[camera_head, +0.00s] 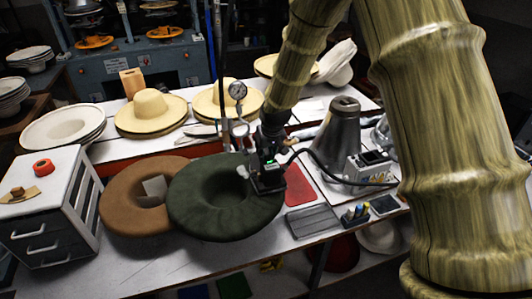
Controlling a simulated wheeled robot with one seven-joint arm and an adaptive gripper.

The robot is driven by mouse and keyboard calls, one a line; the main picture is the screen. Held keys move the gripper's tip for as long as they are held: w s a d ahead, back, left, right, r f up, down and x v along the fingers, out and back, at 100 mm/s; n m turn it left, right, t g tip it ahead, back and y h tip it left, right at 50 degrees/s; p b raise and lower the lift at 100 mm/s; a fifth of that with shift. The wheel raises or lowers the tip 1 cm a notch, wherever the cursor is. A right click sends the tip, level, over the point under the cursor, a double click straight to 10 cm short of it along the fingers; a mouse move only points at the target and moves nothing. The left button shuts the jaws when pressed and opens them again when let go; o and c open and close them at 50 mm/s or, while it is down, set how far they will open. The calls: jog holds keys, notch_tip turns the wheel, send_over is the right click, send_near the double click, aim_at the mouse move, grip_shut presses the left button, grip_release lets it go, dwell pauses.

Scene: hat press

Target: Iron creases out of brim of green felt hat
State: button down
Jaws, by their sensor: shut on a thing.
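The green felt hat (212,222) lies crown-down on the table, with its wide round brim upward and a dark hollow in the middle. My gripper (267,167) is at the right side of the brim. It is shut on a small dark iron (268,184), whose lower part overlaps the brim's right edge in the view. I cannot tell whether the iron touches the felt. A black cord runs right from the iron to a small control box (368,164). My arm hides part of the scene behind it.
A brown felt hat (126,222) overlaps the green one at left. A gauge on a stand (238,91) rises behind the green hat. A metal cone (341,135), red pad (300,191) and grey tray (312,221) are right. A drawer cabinet (50,240) stands left. The front table strip (160,262) is clear.

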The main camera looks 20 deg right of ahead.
jog(key=shift+w+a+r+p, duration=0.2)
jog(key=shift+w+r+p, duration=0.1)
jog(key=shift+w+r, duration=0.15)
jog(key=shift+r, duration=0.45)
jog(key=shift+s+d+r+p, duration=0.15)
jog(key=shift+s+r+p, duration=0.2)
jog(key=shift+r, duration=0.25)
jog(key=shift+w+r+p, duration=0.2)
jog(key=shift+r+p, duration=0.15)
jog(key=shift+r, duration=0.1)
jog(key=shift+s+r+p, duration=0.1)
jog(key=shift+r+p, duration=0.3)
jog(key=shift+r, duration=0.35)
jog(key=shift+r+p, duration=0.4)
jog(key=shift+r, duration=0.95)
